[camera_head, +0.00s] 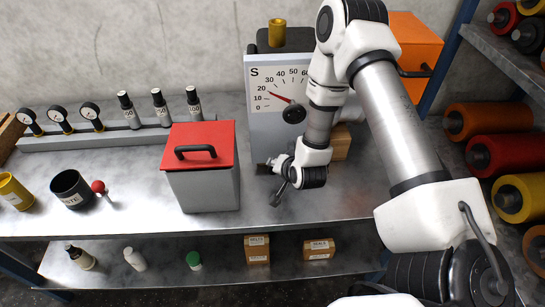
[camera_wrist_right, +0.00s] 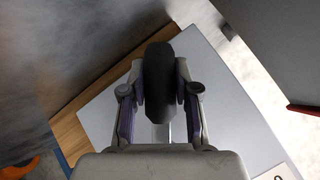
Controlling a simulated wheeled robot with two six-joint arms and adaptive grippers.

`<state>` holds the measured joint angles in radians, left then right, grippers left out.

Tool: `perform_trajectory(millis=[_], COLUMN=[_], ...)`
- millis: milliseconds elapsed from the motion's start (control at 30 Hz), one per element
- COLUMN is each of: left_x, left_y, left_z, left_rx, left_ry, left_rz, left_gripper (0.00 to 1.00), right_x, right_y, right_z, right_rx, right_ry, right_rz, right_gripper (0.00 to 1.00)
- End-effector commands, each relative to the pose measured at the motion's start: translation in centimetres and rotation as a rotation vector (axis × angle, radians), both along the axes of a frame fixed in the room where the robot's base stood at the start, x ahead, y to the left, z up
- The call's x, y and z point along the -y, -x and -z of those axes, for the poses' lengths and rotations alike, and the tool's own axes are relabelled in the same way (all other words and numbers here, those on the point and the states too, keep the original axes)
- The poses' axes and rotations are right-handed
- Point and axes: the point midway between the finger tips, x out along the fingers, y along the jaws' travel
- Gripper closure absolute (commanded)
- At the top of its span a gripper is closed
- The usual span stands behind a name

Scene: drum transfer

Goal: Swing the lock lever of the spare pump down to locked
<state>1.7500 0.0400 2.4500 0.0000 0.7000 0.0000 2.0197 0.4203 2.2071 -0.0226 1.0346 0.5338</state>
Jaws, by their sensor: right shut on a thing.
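The spare pump (camera_head: 262,122) is the grey box marked S, with a white dial and a red needle, at the back of the bench. My right gripper (camera_head: 274,166) reaches low in front of the pump's face. In the right wrist view, the gripper (camera_wrist_right: 158,88) is shut on a thick black grip (camera_wrist_right: 158,72), which I take for the lock lever's grip; the pump's grey face lies behind it. The lever's pivot and its exact angle are hidden by the gripper. My left gripper is not in view.
A grey bin with a red lid (camera_head: 200,148) stands close to the left of my right gripper. A wooden block (camera_head: 341,143) and an orange box (camera_head: 412,45) are right of the pump. A rail with gauges and bottles (camera_head: 110,137) lies at the back left.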

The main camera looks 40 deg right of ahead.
Motion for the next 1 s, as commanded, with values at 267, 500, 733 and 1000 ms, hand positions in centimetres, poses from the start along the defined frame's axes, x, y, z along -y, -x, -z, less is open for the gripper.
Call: perform_trajectory(millis=[267,500,733,1000], left_x=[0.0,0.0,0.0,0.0], left_y=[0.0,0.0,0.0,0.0], left_z=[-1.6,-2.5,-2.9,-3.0], left_rx=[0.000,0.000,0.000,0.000], left_ry=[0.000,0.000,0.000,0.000], left_rz=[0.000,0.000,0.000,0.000], left_gripper=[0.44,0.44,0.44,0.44], right_x=[1.4,2.5,3.2,3.4], right_y=[0.7,1.4,1.7,1.9], right_z=[0.4,0.8,0.9,1.0], right_rx=[-0.130,-0.222,-0.275,-0.296], right_ry=[0.219,0.371,0.459,0.494], right_rz=[-0.001,-0.001,0.002,0.002], right_gripper=[1.00,1.00,1.00,1.00])
